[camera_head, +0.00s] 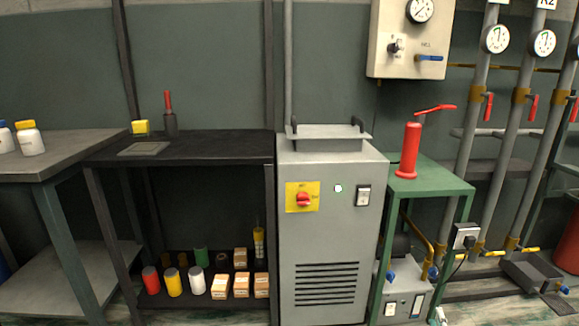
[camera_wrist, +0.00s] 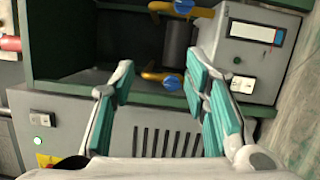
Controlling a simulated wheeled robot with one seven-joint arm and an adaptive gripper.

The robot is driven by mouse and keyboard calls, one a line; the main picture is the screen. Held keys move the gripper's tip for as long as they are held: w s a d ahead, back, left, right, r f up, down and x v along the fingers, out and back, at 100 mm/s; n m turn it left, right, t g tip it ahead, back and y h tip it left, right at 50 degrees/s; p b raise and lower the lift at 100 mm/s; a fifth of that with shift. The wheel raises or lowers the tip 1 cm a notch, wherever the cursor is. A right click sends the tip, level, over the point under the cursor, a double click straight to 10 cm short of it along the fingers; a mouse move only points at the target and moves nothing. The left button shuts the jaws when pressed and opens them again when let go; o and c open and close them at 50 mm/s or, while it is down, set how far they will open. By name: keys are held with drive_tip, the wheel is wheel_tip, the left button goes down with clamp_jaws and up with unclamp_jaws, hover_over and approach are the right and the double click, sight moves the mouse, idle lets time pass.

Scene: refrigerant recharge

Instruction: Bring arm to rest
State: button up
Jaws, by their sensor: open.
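My gripper (camera_wrist: 161,75) shows in the wrist view with its two teal-padded fingers spread apart and nothing between them. It hangs in front of the grey cabinet's vents and the green stand (camera_wrist: 160,97). Yellow pipes with blue knobs (camera_wrist: 172,84) lie beyond the fingertips, apart from them as far as I can tell. My arm and gripper do not show in the head view.
The grey cabinet (camera_head: 330,245) has a red knob on a yellow plate (camera_head: 302,197), a rocker switch and a green light. A red pump (camera_head: 410,150) stands on the green stand (camera_head: 430,183). A dark bench (camera_head: 220,146) is left; gauged pipes (camera_head: 480,100) are right.

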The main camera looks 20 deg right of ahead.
drive_tip(key=w+a+r+n+t+y, duration=0.1)
drive_tip(key=w+a+r+n+y, duration=0.5)
drive_tip(key=a+r+n+y, duration=0.5)
drive_tip(key=w+a+r+n+y, duration=0.5)
drive_tip(key=a+r+n+y, duration=0.3)
drive_tip(key=r, duration=0.4)
drive_tip(key=s+a+r+n+g+y, duration=0.2)
drive_tip(key=s+a+r+n+g, duration=0.2)
drive_tip(key=a+r+n+g, duration=0.5)
drive_tip(key=s+a+r+n+g+y, duration=0.2)
drive_tip(key=s+a+r+n+g, duration=0.3)
drive_tip(key=a+n, duration=0.7)
drive_tip(key=s+a+r+n+g+h, duration=0.3)
drive_tip(key=s+a+n, duration=0.15)
drive_tip(key=s, duration=0.35)
drive_tip(key=s+a+r+n+g+h, duration=0.25)
drive_tip(key=s+a+r+n, duration=0.2)
drive_tip(key=s, duration=0.35)
drive_tip(key=s+d+n+t+h, duration=0.4)
drive_tip(key=s+n+h, duration=0.5)
drive_tip(key=s, duration=0.8)
wheel_tip(320, 180, up, 38)
drive_tip(key=d+t+p, duration=0.1)
drive_tip(key=t+p, duration=0.1)
drive_tip(key=p, duration=3.4)
drive_tip(key=shift+n, duration=0.3)
drive_tip(key=shift+w+t+y, duration=0.1)
drive_tip(key=shift+t+y, duration=0.15)
